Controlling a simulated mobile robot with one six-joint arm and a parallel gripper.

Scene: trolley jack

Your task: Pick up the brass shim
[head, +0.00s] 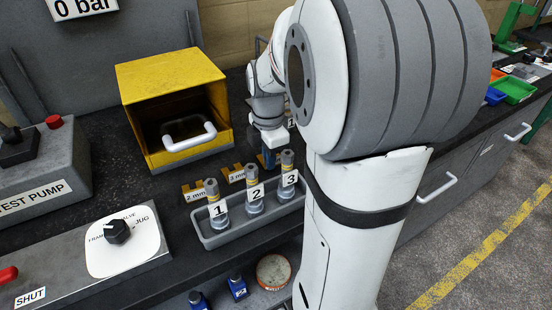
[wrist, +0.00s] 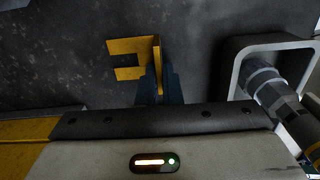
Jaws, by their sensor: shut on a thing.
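The brass shim (wrist: 128,46) is a flat yellow fork with an upright tab, seen in the wrist view. My gripper (wrist: 157,88) is shut on the tab, with dark blue fingers on either side of it. The fork's prongs point left in that view. In the head view my gripper (head: 268,158) points down behind the tray, and the shim it holds is mostly hidden. I cannot tell whether the shim is clear of the bench. Two other brass shims, marked 2 mm (head: 194,192) and 3 mm (head: 234,174), stand left of my gripper.
A grey tray (head: 228,236) with three numbered jacks stands just in front of my gripper; its corner shows in the wrist view (wrist: 240,60). A yellow open-fronted box (head: 170,75) with a handle stands behind to the left. A valve panel (head: 80,270) is at the front left.

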